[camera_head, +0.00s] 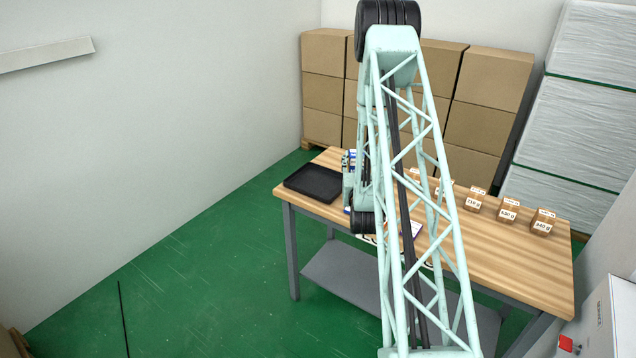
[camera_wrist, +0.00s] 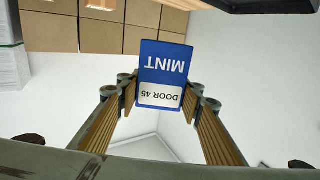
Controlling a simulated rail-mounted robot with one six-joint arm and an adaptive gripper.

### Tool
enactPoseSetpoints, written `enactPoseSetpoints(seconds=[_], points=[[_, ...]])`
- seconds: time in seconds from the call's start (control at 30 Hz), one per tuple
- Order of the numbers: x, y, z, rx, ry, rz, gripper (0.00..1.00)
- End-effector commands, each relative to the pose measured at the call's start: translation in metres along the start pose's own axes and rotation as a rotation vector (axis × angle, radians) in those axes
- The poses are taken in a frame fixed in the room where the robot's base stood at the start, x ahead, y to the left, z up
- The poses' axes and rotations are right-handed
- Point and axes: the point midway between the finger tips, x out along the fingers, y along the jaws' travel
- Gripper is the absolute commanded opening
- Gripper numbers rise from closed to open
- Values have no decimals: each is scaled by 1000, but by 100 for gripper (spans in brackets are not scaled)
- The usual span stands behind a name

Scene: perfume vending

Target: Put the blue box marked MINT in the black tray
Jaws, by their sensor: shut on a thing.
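The blue box marked MINT (camera_wrist: 165,72) shows upside down in the wrist view, with a white DOOR 45 label. My gripper (camera_wrist: 164,92) is shut on it, one finger at each side. In the head view my arm hides most of the gripper, and I cannot make out the box clearly there. The black tray (camera_head: 314,183) lies on the left end of the wooden table, just left of my gripper, and its visible floor is empty. A dark edge at the top right of the wrist view appears to be the tray (camera_wrist: 270,4).
Several small brown boxes with weight labels (camera_head: 508,211) stand along the table (camera_head: 515,258) to the right. Some coloured items beside the tray are partly hidden by my arm. Stacked cartons (camera_head: 322,90) and a wrapped white stack (camera_head: 575,110) stand behind the table.

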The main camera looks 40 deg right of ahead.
Motion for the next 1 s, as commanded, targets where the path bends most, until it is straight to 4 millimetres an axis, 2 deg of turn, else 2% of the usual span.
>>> enactPoseSetpoints(seconds=[0.03, 0.5, 0.7, 1.0], points=[[0, -7, 6, 0, -2, 9, 22], [-10, -43, 62, 0, -2, 130, 22], [-16, -50, 73, -1, 0, 158, 22], [-17, -51, 76, 0, 1, 167, 22]])
